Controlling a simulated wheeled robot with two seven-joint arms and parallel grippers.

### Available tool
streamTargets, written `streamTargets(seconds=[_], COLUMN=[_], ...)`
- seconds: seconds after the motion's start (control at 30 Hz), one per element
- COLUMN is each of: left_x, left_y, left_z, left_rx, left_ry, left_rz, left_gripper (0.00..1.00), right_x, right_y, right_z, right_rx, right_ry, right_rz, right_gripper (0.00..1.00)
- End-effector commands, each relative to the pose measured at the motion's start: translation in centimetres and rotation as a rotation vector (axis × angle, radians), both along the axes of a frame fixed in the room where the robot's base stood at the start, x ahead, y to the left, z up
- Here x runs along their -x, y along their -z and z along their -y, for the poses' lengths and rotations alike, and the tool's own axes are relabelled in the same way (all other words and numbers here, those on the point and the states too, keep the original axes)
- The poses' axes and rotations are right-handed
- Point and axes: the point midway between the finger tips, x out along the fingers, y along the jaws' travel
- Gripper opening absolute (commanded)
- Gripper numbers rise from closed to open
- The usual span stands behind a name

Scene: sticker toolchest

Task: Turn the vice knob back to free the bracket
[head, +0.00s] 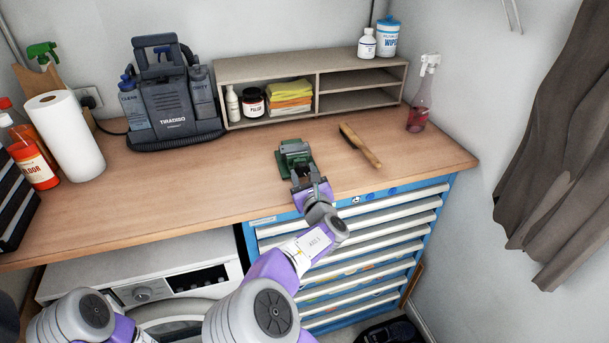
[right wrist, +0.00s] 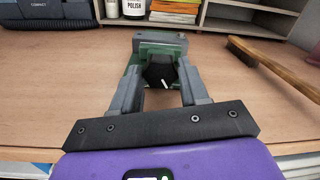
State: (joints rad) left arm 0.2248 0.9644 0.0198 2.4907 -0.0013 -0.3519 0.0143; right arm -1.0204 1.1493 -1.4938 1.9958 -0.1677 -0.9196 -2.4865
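The green vice (head: 297,158) stands on the wooden worktop near its front edge. It also shows in the right wrist view (right wrist: 146,45), with a grey top part. Its black knob (right wrist: 160,71) faces me and has a short white mark pointing down and slightly right. My right gripper (head: 311,178) reaches the vice from the front. In the right wrist view its two fingers (right wrist: 160,80) lie on either side of the knob, with no clear gap. I cannot make out the bracket apart from the vice. My left gripper is out of view.
A wooden-handled brush (head: 361,146) lies right of the vice. A shelf unit (head: 317,91) with bottles and folded cloths stands behind. A spray bottle (head: 420,100) stands at the right. The worktop (head: 210,178) left of the vice is clear. Blue drawers (head: 340,240) are below.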

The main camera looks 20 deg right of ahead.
Motion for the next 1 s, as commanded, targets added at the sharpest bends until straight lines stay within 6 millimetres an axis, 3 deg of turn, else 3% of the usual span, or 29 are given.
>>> streamTargets(seconds=[0.03,0.13,0.47,1.0], left_x=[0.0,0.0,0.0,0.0], left_y=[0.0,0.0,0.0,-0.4], left_z=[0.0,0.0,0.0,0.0], left_rx=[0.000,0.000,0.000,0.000], left_ry=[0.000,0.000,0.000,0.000], left_rz=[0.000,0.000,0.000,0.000], left_gripper=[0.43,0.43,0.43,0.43], right_x=[0.0,0.0,0.3,6.9], right_y=[0.0,0.0,0.0,0.0], right_z=[0.0,0.0,0.0,-0.2], right_rx=[-0.001,-0.001,-0.001,0.000], right_ry=[0.000,0.000,0.000,-0.001], right_rz=[0.001,0.000,-0.001,-0.001], right_gripper=[0.53,0.68,0.68,0.68])
